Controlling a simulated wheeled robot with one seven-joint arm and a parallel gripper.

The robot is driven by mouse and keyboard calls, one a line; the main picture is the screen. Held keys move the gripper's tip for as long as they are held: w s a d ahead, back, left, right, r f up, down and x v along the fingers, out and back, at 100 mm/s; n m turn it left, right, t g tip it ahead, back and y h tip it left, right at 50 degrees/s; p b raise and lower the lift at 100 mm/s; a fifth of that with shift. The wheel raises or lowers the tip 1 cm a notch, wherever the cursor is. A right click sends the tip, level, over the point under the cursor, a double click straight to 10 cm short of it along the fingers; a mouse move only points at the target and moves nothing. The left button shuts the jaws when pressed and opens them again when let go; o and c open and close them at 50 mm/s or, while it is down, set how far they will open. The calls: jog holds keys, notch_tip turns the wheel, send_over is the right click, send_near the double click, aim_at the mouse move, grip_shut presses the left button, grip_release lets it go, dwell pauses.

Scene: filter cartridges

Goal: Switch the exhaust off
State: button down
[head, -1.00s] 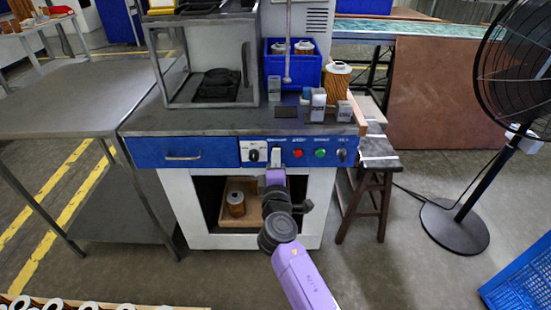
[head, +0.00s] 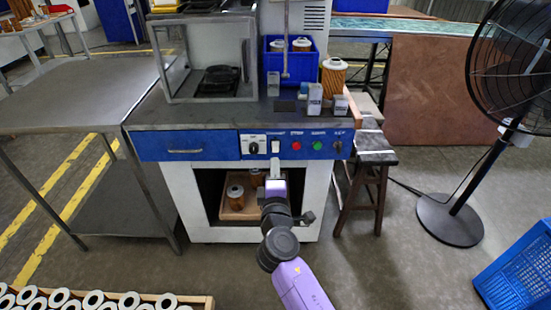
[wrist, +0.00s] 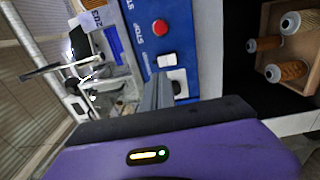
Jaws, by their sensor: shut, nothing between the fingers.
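The exhaust switch (head: 275,147) is a small white rocker on the blue front panel (head: 208,147), between a black knob on a white plate (head: 253,146) and a red stop button (head: 296,146). I cannot tell which way it is tipped. My gripper (head: 275,184) is shut and empty, just below the switch in the head view and apart from it. In the wrist view, turned sideways, the white switch (wrist: 167,60) shows beside the red stop button (wrist: 160,27). The grey fingers (wrist: 157,92) point toward the panel and partly cover the knob's plate.
A green button (head: 318,146) and another knob (head: 337,146) sit further right. An open cabinet below holds a box of cartridges (head: 238,213). A stool (head: 375,155) and a fan (head: 450,215) stand right. A metal table (head: 75,95) stands left.

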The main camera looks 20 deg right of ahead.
jog(key=v, duration=0.6)
jog(key=shift+s+r, duration=0.2)
jog(key=shift+a, duration=0.15)
